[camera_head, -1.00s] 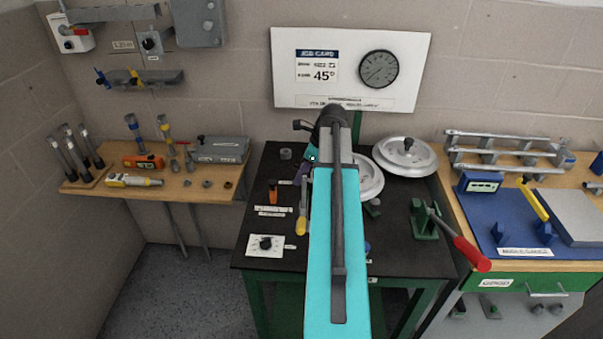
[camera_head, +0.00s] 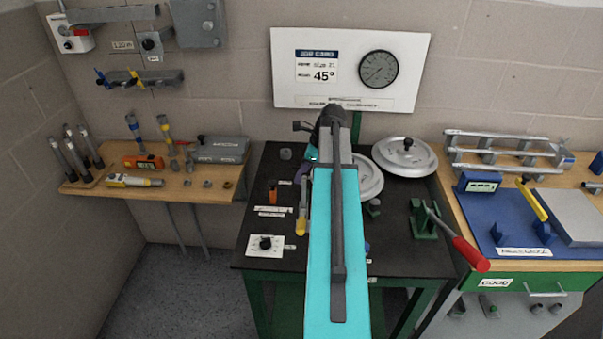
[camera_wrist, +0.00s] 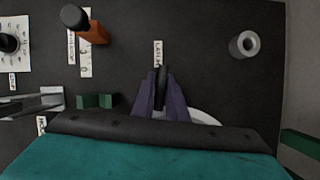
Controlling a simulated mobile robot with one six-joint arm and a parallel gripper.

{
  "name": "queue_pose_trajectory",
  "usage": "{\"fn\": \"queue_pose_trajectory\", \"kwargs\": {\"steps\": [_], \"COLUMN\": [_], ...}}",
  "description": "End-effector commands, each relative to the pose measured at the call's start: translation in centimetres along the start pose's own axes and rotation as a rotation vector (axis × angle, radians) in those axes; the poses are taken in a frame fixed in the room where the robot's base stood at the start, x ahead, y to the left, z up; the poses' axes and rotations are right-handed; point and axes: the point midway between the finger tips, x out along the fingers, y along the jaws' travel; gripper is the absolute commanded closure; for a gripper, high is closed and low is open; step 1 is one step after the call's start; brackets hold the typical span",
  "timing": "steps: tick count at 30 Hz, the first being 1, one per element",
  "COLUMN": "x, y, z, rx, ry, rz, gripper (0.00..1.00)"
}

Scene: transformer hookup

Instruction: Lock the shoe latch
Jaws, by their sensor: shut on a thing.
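In the wrist view my gripper (camera_wrist: 160,92) has its purple fingers closed around a dark upright piece, the shoe latch knob (camera_wrist: 161,82). A small white label (camera_wrist: 158,53) that seems to read LATCH lies just beyond it on the black bench top. The lower part of the latch is hidden by the fingers and my wrist. In the head view a purple bit of my gripper (camera_head: 302,171) shows left of my turquoise arm, and the arm hides the latch itself.
In the wrist view an orange block with a dark knob (camera_wrist: 90,32) stands left and a grey ring (camera_wrist: 244,44) right. The head view shows two silver discs (camera_head: 405,152), a red-handled green lever (camera_head: 465,250) and a white dial plate (camera_head: 265,244) on the bench.

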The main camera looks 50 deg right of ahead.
Motion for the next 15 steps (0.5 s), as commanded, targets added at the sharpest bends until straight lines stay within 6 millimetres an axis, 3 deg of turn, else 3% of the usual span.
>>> {"fn": "queue_pose_trajectory", "kwargs": {"steps": [15], "x": [-0.23], "y": [-0.14], "z": [0.13], "rx": [-0.294], "ry": [0.001], "rz": [0.126], "gripper": [1.0]}}
